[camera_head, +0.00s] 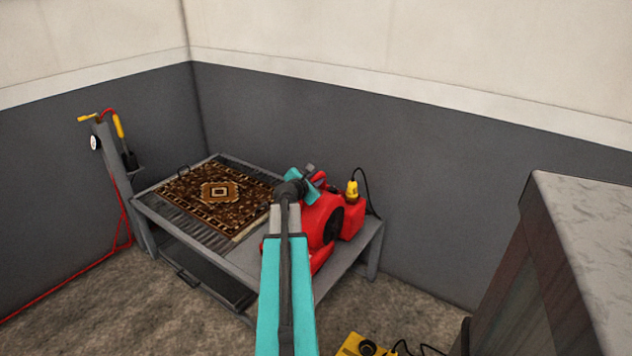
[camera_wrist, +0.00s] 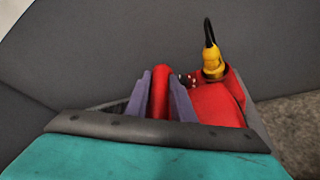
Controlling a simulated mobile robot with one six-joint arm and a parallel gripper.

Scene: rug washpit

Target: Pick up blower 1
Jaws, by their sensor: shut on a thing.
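Blower 1 appears as the red blower (camera_head: 318,222) with a dark round inlet, at the right end of the grey table (camera_head: 362,250). In the wrist view, my gripper (camera_wrist: 161,95) has its two grey-purple fingers on either side of the blower's red handle (camera_wrist: 160,80), shut on it. In the head view, my gripper (camera_head: 311,183) is at the top of the blower, and my arm hides part of the blower. I cannot tell whether its base touches the table. A yellow plug (camera_wrist: 212,64) with a black cord stands on the red part at right.
A patterned rug (camera_head: 219,189) lies on the table's left part. A grey post (camera_head: 115,165) with a red hose stands at left. A yellow device (camera_head: 362,345) with a black cord is on the floor in front. A large grey block (camera_head: 590,215) stands at right. Walls close off the back.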

